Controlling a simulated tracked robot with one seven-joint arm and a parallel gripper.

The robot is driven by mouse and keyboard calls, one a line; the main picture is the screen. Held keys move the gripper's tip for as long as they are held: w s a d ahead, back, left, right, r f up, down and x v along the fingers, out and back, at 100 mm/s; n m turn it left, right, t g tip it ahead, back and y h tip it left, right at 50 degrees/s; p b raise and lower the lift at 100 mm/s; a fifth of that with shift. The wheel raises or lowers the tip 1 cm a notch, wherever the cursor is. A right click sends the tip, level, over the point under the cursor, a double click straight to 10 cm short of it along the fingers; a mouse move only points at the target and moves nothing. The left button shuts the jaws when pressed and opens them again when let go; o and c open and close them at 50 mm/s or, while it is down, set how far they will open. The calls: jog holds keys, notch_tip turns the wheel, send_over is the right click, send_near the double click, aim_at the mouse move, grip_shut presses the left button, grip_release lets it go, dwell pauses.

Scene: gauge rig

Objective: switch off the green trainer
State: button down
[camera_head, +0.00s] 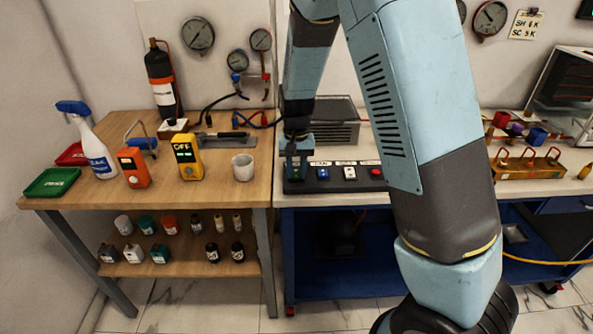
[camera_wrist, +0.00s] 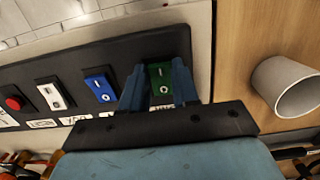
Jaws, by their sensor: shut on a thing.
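A dark switch panel (camera_head: 336,184) lies on the light bench in the head view; it also fills the middle of the wrist view (camera_wrist: 120,58). Its green rocker switch (camera_wrist: 160,87), marked I and O, is at the panel's right end in the wrist view. My gripper (camera_wrist: 159,77) has one finger on each side of this rocker and is shut on it. The O end faces my palm. I cannot tell which way the rocker is tilted. In the head view my gripper (camera_head: 297,167) is down at the panel's left end and hides the green switch.
A blue rocker (camera_wrist: 101,89) sits close beside my finger, then a white rocker (camera_wrist: 52,95) and a red button (camera_wrist: 13,103). A white cup (camera_head: 243,167) stands left of the panel on the wooden table. A grey box (camera_head: 335,132) is behind the panel.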

jog(key=shift+w+r+g, duration=0.1)
jog(key=shift+w+g, duration=0.2)
jog(key=shift+g, duration=0.7)
jog(key=c, duration=0.8)
grip_release()
jog(key=shift+c, duration=0.2)
jog(key=shift+r, duration=0.1)
jog(key=v, duration=1.3)
jog(key=shift+d+r, duration=0.15)
jog(key=shift+r, duration=0.05)
jog(key=shift+w, duration=0.1)
